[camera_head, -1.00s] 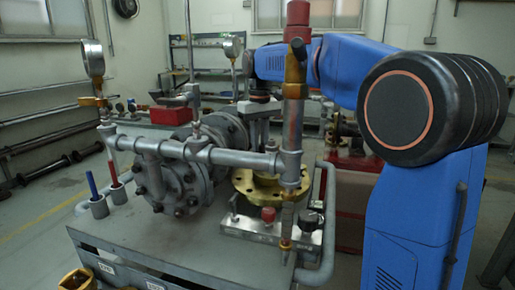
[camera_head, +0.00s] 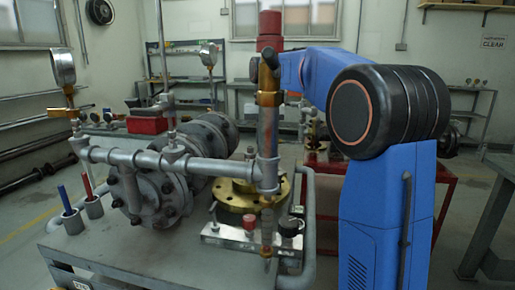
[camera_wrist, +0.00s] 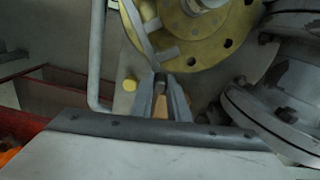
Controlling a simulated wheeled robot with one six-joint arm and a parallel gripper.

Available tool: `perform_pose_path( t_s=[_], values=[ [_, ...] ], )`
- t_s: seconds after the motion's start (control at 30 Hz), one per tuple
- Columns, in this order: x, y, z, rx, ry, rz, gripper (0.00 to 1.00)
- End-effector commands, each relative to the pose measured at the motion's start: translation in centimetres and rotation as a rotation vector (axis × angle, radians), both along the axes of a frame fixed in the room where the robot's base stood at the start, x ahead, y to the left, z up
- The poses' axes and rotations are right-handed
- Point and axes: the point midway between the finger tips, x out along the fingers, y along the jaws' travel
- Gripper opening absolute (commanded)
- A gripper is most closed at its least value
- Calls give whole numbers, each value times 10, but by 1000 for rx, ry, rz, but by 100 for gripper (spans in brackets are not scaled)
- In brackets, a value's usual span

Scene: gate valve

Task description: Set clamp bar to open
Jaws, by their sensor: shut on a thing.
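The clamp bar (camera_wrist: 140,32) looks like a narrow grey bar lying across the yellow flange (camera_wrist: 190,35) in the wrist view. Its near end runs down to my gripper (camera_wrist: 160,80), whose two grey fingers are shut on it at the tips. A tan piece shows between the fingers lower down. In the head view the same yellow flange (camera_head: 262,200) sits behind the front vertical pipe. There my gripper and the clamp bar cannot be made out, as the pipe and fittings cover that area.
Grey pipework (camera_head: 200,165) with a front vertical pipe (camera_head: 268,140) stands on a metal bench (camera_head: 130,255). A silver block (camera_head: 228,238) carries a red knob (camera_head: 250,222) and a dark knob (camera_head: 290,227). A red stand (camera_head: 440,190) is behind my arm.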

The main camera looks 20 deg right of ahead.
Motion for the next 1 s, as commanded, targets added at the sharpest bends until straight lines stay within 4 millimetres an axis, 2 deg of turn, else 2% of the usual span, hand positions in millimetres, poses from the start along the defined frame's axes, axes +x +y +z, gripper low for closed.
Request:
perform_pose_path(
  t_s=[0.23,0.7,0.73,0.8,1.0],
  values=[
    [-1,-9,0,-1,0,2,0],
    [-2,-11,0,-1,0,3,0],
    [-2,-11,0,-1,0,3,22],
    [-2,-11,0,-1,0,3,34],
    [-2,-10,0,-1,0,4,34]
  ],
)
